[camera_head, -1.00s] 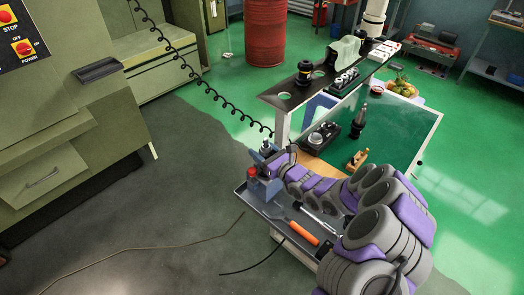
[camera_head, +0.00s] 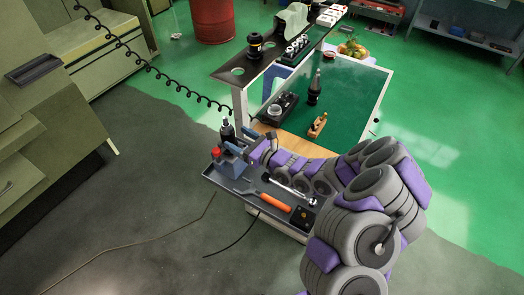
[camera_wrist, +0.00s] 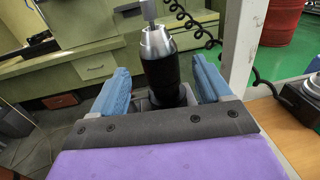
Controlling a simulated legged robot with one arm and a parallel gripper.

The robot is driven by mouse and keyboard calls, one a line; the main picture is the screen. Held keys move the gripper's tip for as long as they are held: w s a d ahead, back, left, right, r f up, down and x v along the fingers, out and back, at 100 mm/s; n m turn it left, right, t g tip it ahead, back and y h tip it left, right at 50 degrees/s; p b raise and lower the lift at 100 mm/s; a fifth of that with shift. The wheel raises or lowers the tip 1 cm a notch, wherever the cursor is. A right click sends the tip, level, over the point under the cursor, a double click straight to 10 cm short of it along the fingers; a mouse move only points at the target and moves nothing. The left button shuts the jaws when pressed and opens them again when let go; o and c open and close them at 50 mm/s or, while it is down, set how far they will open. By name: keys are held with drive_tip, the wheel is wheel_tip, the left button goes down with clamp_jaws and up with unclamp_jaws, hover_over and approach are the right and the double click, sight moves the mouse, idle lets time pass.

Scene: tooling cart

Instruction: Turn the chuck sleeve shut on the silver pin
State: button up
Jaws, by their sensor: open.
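The chuck (camera_wrist: 160,75) has a black sleeve and a silver nose, and stands roughly upright in the wrist view. The silver pin (camera_wrist: 148,9) rises from its nose. The body view shows the chuck's dark shape (camera_head: 227,131) at the far left end of the cart tray. My gripper (camera_wrist: 160,68) is open, with one blue finger on each side of the sleeve. Gaps show between the fingers and the sleeve. My gripper also shows in the body view (camera_head: 238,142), beside the chuck. The chuck's lower end is partly hidden behind my gripper.
The grey tray (camera_head: 225,187) holds an orange-handled tool (camera_head: 274,202), a silver wrench (camera_head: 288,187) and a black block (camera_head: 303,218). A red-topped item (camera_head: 216,153) stands near the chuck. A pale post (camera_wrist: 240,40) rises close to my right finger. A coiled black cable (camera_head: 150,75) hangs behind.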

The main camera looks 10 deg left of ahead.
drive_tip(key=p+v, duration=0.1)
drive_tip(key=v, duration=0.8)
drive_tip(key=shift+s+d, duration=0.2)
drive_tip(key=shift+d, duration=0.15)
drive_tip(key=s+a+r+n+g+y, duration=0.1)
drive_tip(key=s+a+r+n+g, duration=0.2)
drive_tip(key=s+r+n+g, duration=0.3)
drive_tip(key=s+a+r+n+g+y, duration=0.15)
drive_tip(key=s+r+n+g, duration=0.25)
drive_tip(key=s+r+n, duration=0.4)
drive_tip(key=s+r+n+g+h, duration=0.3)
drive_tip(key=s+n+h, duration=0.15)
drive_tip(key=s, duration=0.25)
drive_tip(key=s+d+n+t+h, duration=0.1)
drive_tip(key=s+d+h, duration=0.3)
drive_tip(key=d, duration=0.5)
drive_tip(key=s+d+f+n+t+h, duration=0.1)
drive_tip(key=s+d+n+h, duration=0.1)
drive_tip(key=s+d+h, duration=0.3)
drive_tip(key=s+d+f+n+h, duration=0.1)
drive_tip(key=s+d+h, duration=0.3)
drive_tip(key=d, duration=0.9)
drive_tip(key=shift+s+f+n+t+h+b, duration=0.2)
drive_tip(key=shift+s+n+t+h+b, duration=0.15)
drive_tip(key=shift+s+n, duration=0.25)
